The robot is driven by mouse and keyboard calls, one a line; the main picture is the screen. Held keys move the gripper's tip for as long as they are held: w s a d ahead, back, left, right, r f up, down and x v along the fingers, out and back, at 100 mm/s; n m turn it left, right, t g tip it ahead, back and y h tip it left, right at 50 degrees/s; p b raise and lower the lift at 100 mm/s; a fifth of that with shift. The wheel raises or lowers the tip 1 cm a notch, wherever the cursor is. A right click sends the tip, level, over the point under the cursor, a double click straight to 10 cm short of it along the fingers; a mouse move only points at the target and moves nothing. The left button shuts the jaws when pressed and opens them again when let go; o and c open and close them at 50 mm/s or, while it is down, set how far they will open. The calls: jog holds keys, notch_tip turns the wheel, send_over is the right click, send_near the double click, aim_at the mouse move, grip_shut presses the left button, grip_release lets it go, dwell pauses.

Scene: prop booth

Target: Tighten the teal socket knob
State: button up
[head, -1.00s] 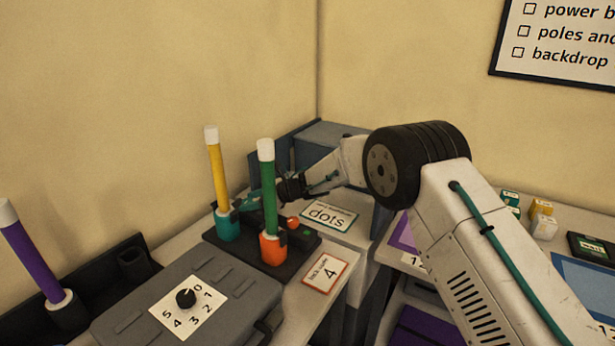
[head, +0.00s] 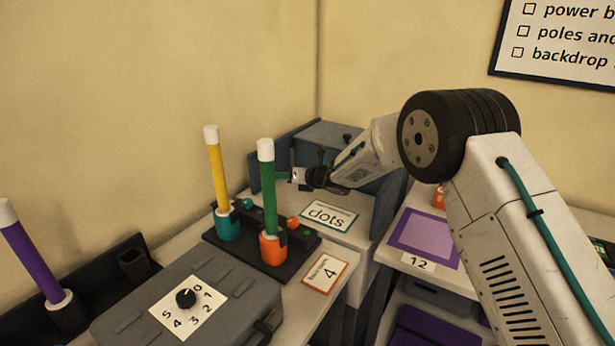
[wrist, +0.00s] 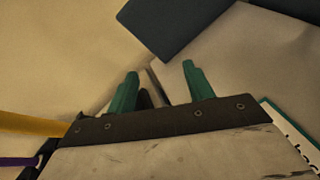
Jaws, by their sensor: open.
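The teal socket (head: 228,228) stands at the left of a black base (head: 258,255) and holds an upright yellow pole (head: 217,178). A small dark knob (head: 248,204) shows just right of the socket; I cannot tell whether it is the teal socket's knob, or how tight it is. My gripper (head: 284,176) is behind and right of the socket, above the grey-white surface and apart from both poles. In the wrist view its two green fingers (wrist: 160,85) are spread with nothing between them. The yellow pole also shows at the wrist view's left edge (wrist: 30,123).
An orange socket (head: 272,250) with a green pole (head: 268,190) stands close right of the teal one. A grey case with a dial (head: 186,298) is in front. A purple pole (head: 30,250) stands at left.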

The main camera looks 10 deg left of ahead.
jog(key=w+d+f+m+t+h, duration=0.1)
jog(key=d+m+h, duration=0.4)
jog(key=m, duration=0.7)
jog(key=shift+w+t, duration=0.8)
jog(key=shift+w, duration=0.4)
jog(key=n+g+y, duration=0.7)
jog(key=n+g, duration=0.4)
jog(key=n, duration=1.2)
send_near(248, 201)
jog(key=shift+s+a+f, duration=0.15)
jog(key=shift+a, duration=0.45)
jog(key=shift+t, duration=0.3)
jog(key=x, duration=0.7)
jog(key=shift+a+f, duration=0.2)
jog(key=shift+a, duration=0.1)
